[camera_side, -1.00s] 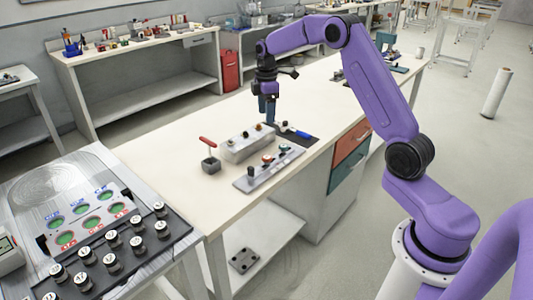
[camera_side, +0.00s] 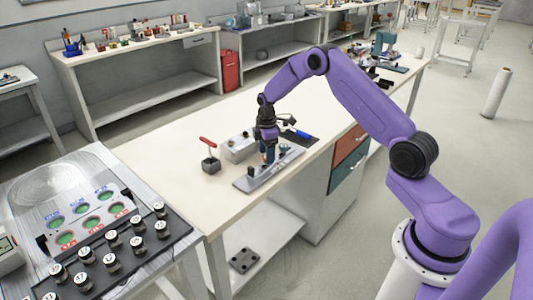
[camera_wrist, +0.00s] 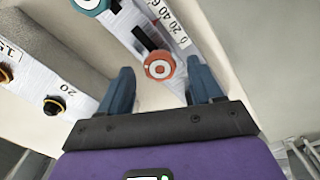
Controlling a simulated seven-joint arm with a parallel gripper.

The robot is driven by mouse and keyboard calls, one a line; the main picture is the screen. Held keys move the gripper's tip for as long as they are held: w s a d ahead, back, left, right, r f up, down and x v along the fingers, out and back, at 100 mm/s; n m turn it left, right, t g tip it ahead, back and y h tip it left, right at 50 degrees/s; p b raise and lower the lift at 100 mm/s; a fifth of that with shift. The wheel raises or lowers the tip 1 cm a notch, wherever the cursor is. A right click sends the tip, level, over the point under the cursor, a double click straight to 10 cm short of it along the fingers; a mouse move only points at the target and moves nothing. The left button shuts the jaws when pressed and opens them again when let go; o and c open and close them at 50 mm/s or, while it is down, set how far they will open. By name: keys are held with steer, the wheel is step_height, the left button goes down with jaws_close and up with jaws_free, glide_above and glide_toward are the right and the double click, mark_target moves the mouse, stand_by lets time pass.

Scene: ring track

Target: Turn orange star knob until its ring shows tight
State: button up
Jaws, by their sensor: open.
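The orange knob (camera_wrist: 159,66) is round in the wrist view, with a white and red ring mark on its top. It sits on a pale panel that also shows in the side view (camera_side: 244,184). My gripper (camera_wrist: 160,68) is open, its blue fingers apart on the left and right sides of the knob in the picture. I cannot tell whether they touch it. In the side view my gripper (camera_side: 268,158) is low over the panel and hides the knob. The knob's star outline is not clear.
A teal knob (camera_wrist: 90,4) and a printed scale (camera_wrist: 172,24) are near the orange knob. A grey box (camera_side: 238,152) stands behind the panel, with a red-handled lever (camera_side: 209,154) to the left. A blue-handled tool (camera_side: 303,134) lies to the right. The table's left part is clear.

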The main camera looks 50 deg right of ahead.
steer(key=shift+f, duration=0.3)
steer(key=c, duration=1.1)
steer(key=shift+o, duration=0.2)
